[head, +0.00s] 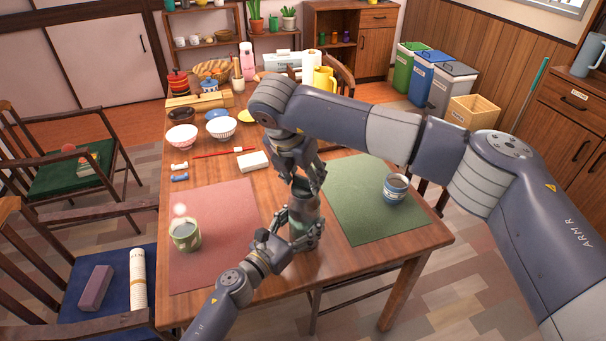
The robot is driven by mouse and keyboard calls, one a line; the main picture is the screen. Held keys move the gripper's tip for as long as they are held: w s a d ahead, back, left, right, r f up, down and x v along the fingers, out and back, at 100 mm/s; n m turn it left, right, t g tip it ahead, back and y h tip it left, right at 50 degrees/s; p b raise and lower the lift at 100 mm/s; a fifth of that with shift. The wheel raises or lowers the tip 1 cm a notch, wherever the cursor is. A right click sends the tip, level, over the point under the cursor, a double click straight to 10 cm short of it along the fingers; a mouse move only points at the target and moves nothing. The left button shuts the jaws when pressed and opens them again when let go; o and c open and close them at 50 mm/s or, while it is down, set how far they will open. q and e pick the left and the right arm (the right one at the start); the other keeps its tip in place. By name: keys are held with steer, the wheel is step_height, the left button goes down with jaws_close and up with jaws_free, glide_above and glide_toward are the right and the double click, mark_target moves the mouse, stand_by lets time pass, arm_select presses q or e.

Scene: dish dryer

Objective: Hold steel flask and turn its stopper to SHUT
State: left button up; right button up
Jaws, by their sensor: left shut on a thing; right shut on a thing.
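The steel flask (303,213) stands upright in the head view, near the front middle of the table, between the red mat and the green mat. My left gripper (303,234) is shut on its body from the lower left. My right gripper (306,186) comes down from above and is shut at the flask's top, where the stopper is. The fingers hide the stopper, so I cannot tell which way it is turned.
A green cup (185,235) stands on the red mat (225,205) at left. A blue and white cup (395,188) stands on the green mat (350,215) at right. Bowls (221,128), a white box (253,161) and several other things fill the table's far part.

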arm_select(q)
steer(key=shift+s, duration=0.1)
arm_select(e)
steer(key=shift+w+d, duration=0.15)
steer(key=o, duration=1.1)
steer(key=shift+c, duration=0.2)
steer(key=shift+s+a+r, duration=0.2)
steer(key=shift+r, duration=0.1)
steer(key=v, duration=1.1)
steer(key=shift+s, duration=0.15)
steer(key=shift+r, duration=0.1)
